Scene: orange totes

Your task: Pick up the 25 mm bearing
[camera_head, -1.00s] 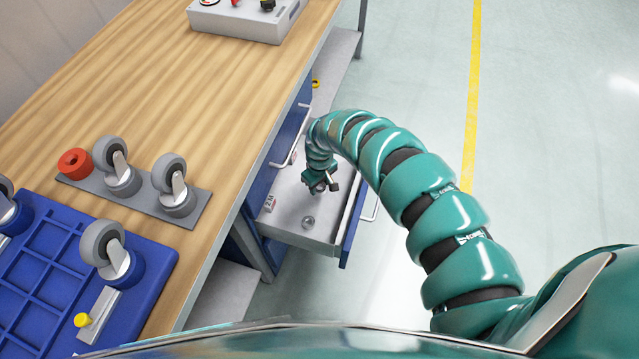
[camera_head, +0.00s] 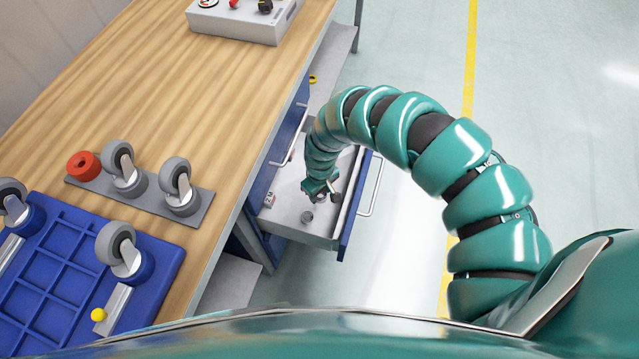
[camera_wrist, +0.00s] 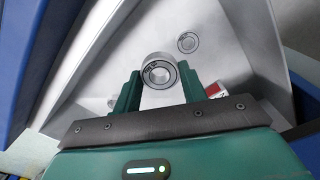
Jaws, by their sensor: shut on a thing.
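My gripper (camera_wrist: 160,88) is shut on a silver ring bearing (camera_wrist: 160,70), which sits between the two green fingertips in the wrist view. Its face carries a small dark print too small to read. A second, loose bearing (camera_wrist: 188,42) lies on the drawer floor beyond it, apart from the gripper. In the head view my gripper (camera_head: 317,188) is low inside the open drawer (camera_head: 322,241); the held bearing cannot be made out there.
The drawer walls surround the gripper. The wooden bench (camera_head: 185,85) stands left, with grey casters (camera_head: 175,178) and a blue tray (camera_head: 165,255). Open floor is to the right.

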